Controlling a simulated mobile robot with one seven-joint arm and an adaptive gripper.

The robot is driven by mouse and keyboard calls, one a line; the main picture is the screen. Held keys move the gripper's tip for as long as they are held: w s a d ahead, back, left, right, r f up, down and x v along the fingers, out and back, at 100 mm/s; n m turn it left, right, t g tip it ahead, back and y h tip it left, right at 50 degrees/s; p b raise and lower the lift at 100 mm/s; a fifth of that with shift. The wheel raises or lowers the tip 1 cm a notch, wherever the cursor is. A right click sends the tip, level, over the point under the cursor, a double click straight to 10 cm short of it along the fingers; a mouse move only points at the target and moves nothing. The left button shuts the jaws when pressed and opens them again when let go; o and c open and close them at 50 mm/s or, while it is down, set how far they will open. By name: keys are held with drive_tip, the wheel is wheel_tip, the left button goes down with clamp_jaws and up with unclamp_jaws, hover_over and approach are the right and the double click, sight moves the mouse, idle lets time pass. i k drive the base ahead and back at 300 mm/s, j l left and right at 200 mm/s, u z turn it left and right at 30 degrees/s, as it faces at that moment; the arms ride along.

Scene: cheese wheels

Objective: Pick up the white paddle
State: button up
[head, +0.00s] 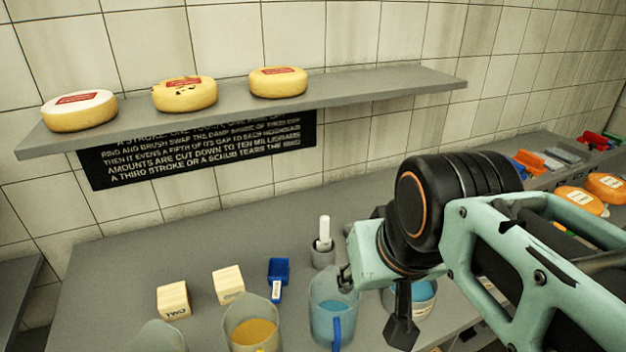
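A white upright piece (324,230), which looks like the white paddle's handle, stands in a small grey holder (322,256) on the grey counter. Its lower end is hidden inside the holder. My gripper (374,303) is just right of it and nearer to me, over the counter by the blue-filled jug. Dark finger parts show below the pale green wrist housing. The arm hides part of the gripper, and I cannot tell how far its fingers are apart. I see nothing held.
A jug with blue liquid (333,318) and a jug with yellow liquid (252,335) stand in front. A blue scoop-like item (278,272) and pale blocks (228,285) lie to the left. A shelf (370,88) with cheese wheels hangs above. The back-left counter is clear.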

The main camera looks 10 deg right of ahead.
sight(323, 245)
drive_tip(key=i+l+u, duration=0.1)
drive_tip(key=l+u, duration=0.6)
drive_tip(key=k+l+u, duration=0.1)
drive_tip(key=l, duration=0.2)
drive_tip(key=k+l+u, duration=0.1)
drive_tip(key=k+l, duration=0.15)
drive_tip(key=i+j, duration=0.45)
